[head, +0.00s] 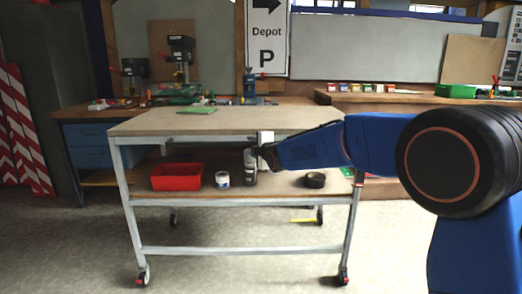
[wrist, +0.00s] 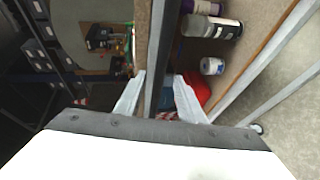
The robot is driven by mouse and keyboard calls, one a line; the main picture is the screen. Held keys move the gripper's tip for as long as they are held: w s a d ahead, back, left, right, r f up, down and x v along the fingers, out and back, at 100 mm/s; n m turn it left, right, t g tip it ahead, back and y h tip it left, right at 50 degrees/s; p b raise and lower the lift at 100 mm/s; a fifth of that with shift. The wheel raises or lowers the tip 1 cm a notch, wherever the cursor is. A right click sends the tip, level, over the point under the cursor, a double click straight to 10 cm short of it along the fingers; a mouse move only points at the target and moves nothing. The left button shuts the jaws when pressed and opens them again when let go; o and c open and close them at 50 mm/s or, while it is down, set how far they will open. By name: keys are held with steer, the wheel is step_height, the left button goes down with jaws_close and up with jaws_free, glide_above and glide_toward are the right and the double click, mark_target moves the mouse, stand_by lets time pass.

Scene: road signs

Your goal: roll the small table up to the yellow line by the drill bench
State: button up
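The small table (head: 225,121) stands upright on castors, with a wooden top, grey metal frame and lower shelf. The yellow line (head: 305,220) shows as a short strip on the floor, seen through the table's legs near the right; the rest is hidden. The drill bench (head: 72,112) with drill presses stands behind and to the left. My gripper (head: 262,150) is at the table's near top edge, right of its middle. In the wrist view my gripper (wrist: 161,75) has its fingers apart on either side of the table's edge rail (wrist: 160,50); a gap shows on the right.
The lower shelf carries a red bin (head: 177,177), a white tin (head: 222,180), a spray can (head: 250,170) and a black tape roll (head: 315,180). A workbench (head: 420,98) stands behind right. Floor in front is clear.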

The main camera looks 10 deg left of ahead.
steer(key=v, duration=0.9)
steer(key=s+d+f+m+g+h, duration=0.15)
steer(key=s+d+m, duration=0.35)
steer(key=d, duration=0.6)
steer(key=s+d+f+m+h, duration=0.1)
steer(key=s+d+m+h, duration=0.2)
steer(key=s+d, duration=0.55)
steer(key=s+d+f+m+g+h, duration=0.1)
steer(key=s+d+m+h, duration=0.25)
steer(key=d, duration=1.05)
steer(key=s+d+f+m+g, duration=0.1)
steer(key=s+d+f+m, duration=0.3)
steer(key=s, duration=0.6)
steer(key=s+d+f+m+g+h, duration=0.1)
steer(key=s+d+f+m, duration=0.3)
steer(key=s, duration=0.6)
steer(key=s+d+f+m+g, duration=0.3)
steer(key=s+d+f+m, duration=0.2)
steer(key=s, duration=0.5)
steer(key=shift+s+d+f+h, duration=0.15)
steer(key=shift+d+f+h, duration=0.15)
steer(key=shift+d, duration=0.85)
steer(key=shift+r+g, duration=0.1)
steer(key=shift+g, duration=0.15)
steer(key=shift+c, duration=0.4)
